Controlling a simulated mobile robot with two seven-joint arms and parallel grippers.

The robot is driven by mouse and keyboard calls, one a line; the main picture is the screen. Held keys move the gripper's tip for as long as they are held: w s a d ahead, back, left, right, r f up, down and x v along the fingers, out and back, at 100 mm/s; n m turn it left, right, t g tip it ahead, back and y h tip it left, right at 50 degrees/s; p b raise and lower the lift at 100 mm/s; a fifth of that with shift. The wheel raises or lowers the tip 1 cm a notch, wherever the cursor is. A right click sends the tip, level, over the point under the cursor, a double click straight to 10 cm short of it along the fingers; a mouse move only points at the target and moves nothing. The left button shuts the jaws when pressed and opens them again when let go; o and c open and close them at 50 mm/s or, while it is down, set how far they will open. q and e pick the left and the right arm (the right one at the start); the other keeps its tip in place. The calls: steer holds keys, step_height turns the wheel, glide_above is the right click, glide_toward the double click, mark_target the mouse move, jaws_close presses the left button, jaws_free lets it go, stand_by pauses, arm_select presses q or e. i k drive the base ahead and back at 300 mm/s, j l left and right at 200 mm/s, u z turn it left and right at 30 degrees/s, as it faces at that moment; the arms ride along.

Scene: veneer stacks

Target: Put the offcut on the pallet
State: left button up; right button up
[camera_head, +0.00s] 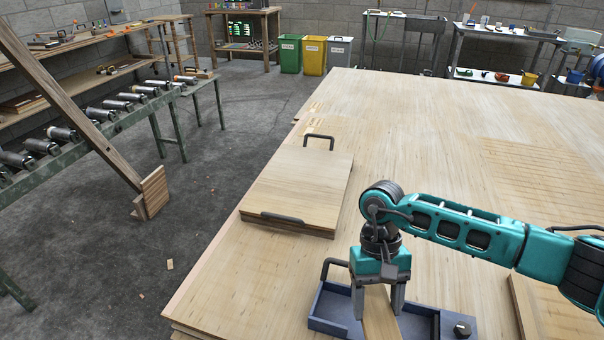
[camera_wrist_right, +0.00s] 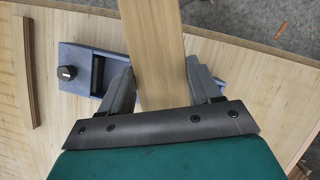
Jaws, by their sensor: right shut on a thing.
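The offcut (camera_head: 380,322) is a pale wooden strip held between the fingers of my right gripper (camera_head: 378,298). In the right wrist view the offcut (camera_wrist_right: 156,40) runs up from between the two fingers (camera_wrist_right: 162,72). The gripper is shut on it, over a blue-grey tray (camera_head: 330,309) with a dark knob. Whether the offcut touches the tray is unclear. A square wooden platform (camera_head: 300,175) with dark handles at its far and near edges lies on the big stack, beyond and left of the gripper; it looks like the pallet, and its top is bare. My left gripper is out of view.
The large veneer stack (camera_head: 410,120) has much free surface. Another wooden piece (camera_head: 530,305) lies at the right, below my right arm. A roller conveyor (camera_head: 100,125) stands at the left. Green, yellow and grey bins (camera_head: 313,56) stand at the back.

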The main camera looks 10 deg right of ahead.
mark_target(308, 167)
steer(key=j+u, duration=0.3)
steer(key=i+j+u, duration=0.25)
steer(key=j, duration=0.2)
steer(key=i+j+u, duration=0.2)
steer(key=j, duration=0.25)
steer(key=i+j+u, duration=0.25)
steer(key=j, duration=0.2)
steer(key=i+j+u, duration=0.1)
steer(key=i+j, duration=0.15)
steer(key=i, duration=0.2)
steer(key=i+j+u, duration=0.1)
steer(key=i+j, duration=0.15)
steer(key=i, duration=0.2)
steer(key=i+z, duration=0.9)
steer(key=i+l+z, duration=0.1)
steer(key=i+z, duration=0.25)
steer(key=z, duration=0.15)
steer(key=i+j+z, duration=0.1)
steer(key=i+z, duration=1.15)
steer(key=z, duration=0.15)
steer(key=i+j+z, duration=0.1)
steer(key=i+z, duration=0.35)
steer(key=i+j+z, duration=0.2)
steer(key=z, duration=0.2)
